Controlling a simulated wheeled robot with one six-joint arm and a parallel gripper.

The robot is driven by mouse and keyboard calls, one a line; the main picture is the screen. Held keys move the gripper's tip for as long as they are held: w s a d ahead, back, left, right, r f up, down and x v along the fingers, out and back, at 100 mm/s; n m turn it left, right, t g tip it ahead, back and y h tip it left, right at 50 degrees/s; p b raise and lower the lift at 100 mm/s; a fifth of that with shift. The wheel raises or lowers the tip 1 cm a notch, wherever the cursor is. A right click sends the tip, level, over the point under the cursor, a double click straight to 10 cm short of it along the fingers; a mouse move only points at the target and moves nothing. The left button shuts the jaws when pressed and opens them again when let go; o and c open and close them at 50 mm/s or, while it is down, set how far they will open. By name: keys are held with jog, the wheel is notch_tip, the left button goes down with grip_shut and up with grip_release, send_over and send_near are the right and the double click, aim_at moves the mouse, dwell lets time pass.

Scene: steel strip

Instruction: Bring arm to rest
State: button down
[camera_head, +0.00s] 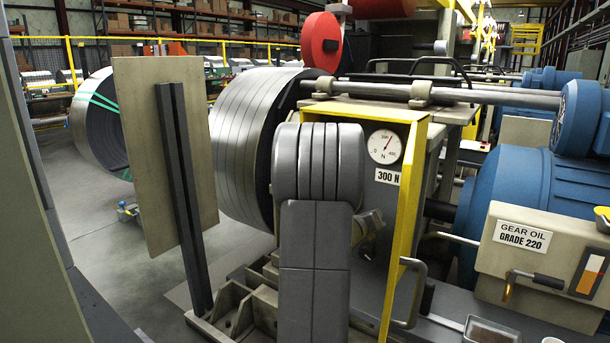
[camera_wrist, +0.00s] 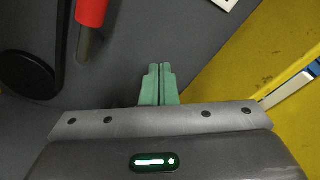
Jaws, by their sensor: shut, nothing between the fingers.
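My gripper (camera_wrist: 158,70) shows in the wrist view as two green fingers pressed together, with nothing between them. Its fingertips point at a dark grey panel (camera_wrist: 190,45) and look apart from it, though the gap is hard to judge. In the head view my grey arm (camera_head: 316,250) stands folded in the middle, in front of the machine. My gripper cannot be made out there; the arm seems to hide it.
A red-handled part (camera_wrist: 91,12) and a black round part (camera_wrist: 25,75) are left of the fingers. A yellow frame (camera_head: 405,220) stands right of my arm, near a dial gauge (camera_head: 384,146). A steel coil (camera_head: 235,140) and an upright board (camera_head: 145,120) are left.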

notch_tip(320, 180, up, 6)
jog(key=a+n+h+p, duration=0.2)
jog(key=n+p, duration=0.2)
jog(key=n, duration=0.6)
jog(key=v, duration=0.9)
jog(key=x, duration=1)
notch_tip(320, 180, down, 11)
jog(key=d+m+y+b, duration=0.1)
jog(key=m+y+b, duration=0.2)
jog(key=m+b, duration=0.4)
jog(key=shift+s+d+r+m+t+b, duration=0.2)
jog(key=shift+s+m+t+b, duration=0.15)
jog(key=shift+m, duration=4.05)
